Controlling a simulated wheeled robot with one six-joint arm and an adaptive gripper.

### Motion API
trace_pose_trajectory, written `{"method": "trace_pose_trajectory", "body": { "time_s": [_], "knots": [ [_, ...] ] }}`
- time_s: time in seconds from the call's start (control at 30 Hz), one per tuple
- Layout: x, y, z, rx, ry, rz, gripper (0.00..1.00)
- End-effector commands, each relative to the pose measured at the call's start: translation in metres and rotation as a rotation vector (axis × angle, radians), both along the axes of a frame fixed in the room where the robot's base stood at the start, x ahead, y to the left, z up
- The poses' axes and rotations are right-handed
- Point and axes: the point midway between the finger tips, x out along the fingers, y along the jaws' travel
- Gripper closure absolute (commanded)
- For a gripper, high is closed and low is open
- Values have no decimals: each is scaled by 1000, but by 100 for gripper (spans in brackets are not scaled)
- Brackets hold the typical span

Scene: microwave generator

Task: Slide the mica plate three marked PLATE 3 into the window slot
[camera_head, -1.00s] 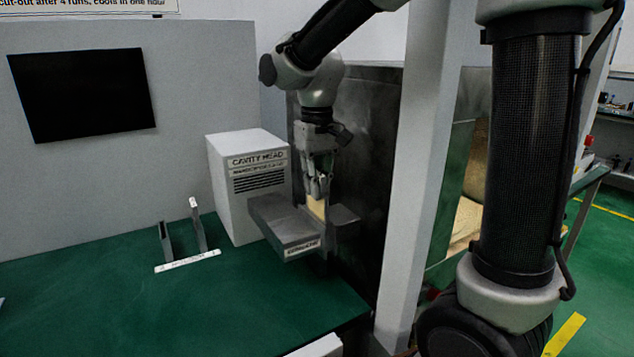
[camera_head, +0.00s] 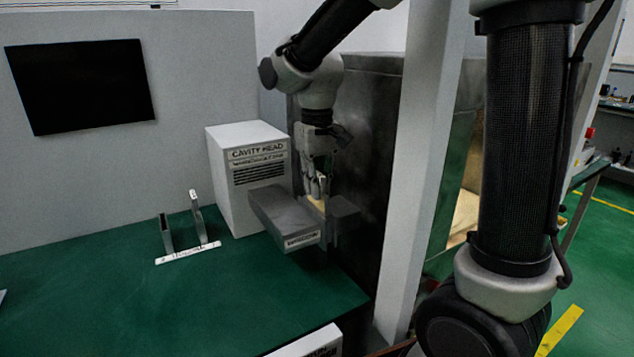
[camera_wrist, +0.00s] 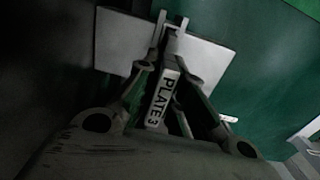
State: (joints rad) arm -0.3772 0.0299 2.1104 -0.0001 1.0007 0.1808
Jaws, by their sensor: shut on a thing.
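The mica plate (camera_head: 318,205) is a tan strip held upright under my gripper (camera_head: 317,188). In the wrist view its white label (camera_wrist: 162,99) reads PLATE 3. My gripper's fingers are shut on the plate; they also show in the wrist view (camera_wrist: 165,85). The grey window block (camera_head: 283,213), labelled WINDOW at its front, has a second grey part (camera_head: 344,206) to its right. The plate's lower end is between these two parts, in the slot area. The wrist view shows pale surfaces on both sides of the plate (camera_wrist: 120,42). How deep the plate sits is hidden.
A white box marked CAVITY HEAD (camera_head: 240,165) stands behind and left of the window block. A small rack with uprights (camera_head: 187,252) is on the green table (camera_head: 150,310). A dark metal cabinet (camera_head: 370,130) and a pale post (camera_head: 415,180) are to the right.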

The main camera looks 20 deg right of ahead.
Motion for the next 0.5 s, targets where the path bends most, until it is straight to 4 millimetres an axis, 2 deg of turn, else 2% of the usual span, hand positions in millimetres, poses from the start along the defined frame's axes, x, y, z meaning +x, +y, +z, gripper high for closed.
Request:
{"method": "trace_pose_trajectory", "body": {
  "time_s": [0.5],
  "knots": [
    [0, 0, -10, 0, 0, 0, 100]
  ]
}}
